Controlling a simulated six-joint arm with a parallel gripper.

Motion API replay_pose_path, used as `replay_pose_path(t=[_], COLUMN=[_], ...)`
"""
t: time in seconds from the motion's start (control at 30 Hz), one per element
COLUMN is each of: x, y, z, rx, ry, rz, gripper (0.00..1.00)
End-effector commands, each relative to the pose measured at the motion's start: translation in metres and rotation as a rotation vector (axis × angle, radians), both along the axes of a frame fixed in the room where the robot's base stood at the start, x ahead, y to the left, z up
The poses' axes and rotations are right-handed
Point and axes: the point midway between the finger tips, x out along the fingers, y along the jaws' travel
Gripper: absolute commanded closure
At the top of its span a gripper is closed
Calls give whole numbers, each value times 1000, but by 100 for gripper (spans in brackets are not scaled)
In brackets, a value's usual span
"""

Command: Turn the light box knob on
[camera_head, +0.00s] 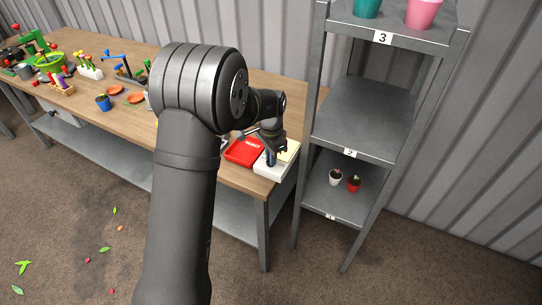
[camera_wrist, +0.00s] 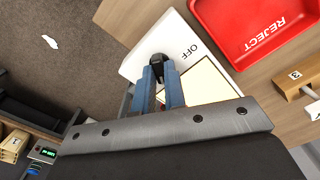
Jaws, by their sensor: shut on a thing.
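The light box (camera_head: 268,172) is a white box with a pale panel at the right front end of the wooden table. In the wrist view the light box (camera_wrist: 140,62) shows the word OFF beside a dark knob (camera_wrist: 161,62). My gripper (camera_wrist: 160,75) has its two blue fingers closed around the knob. In the head view my gripper (camera_head: 271,158) reaches down onto the box. The pale panel (camera_wrist: 205,85) looks unlit, and the fingers and gripper body hide part of the knob and panel.
A red tray (camera_head: 243,152) marked REJECT (camera_wrist: 255,30) lies beside the light box. A wooden piece labelled 3 (camera_wrist: 294,84) is near it. A grey shelf rack (camera_head: 365,115) stands right of the table, with a white cup (camera_head: 336,177) and a red cup (camera_head: 354,184) low down.

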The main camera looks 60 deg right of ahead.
Motion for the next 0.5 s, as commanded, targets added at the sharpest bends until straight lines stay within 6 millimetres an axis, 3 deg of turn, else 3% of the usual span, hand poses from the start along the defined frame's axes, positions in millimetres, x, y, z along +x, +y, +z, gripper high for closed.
replay_pose_path(t=[0.43,0.47,0.5], x=[0,0,0], y=[-1,-1,-1], z=[1,1,1], rx=[-4,-4,-3], ry=[0,0,1], rz=[-9,-9,-9], gripper=[100,85,77])
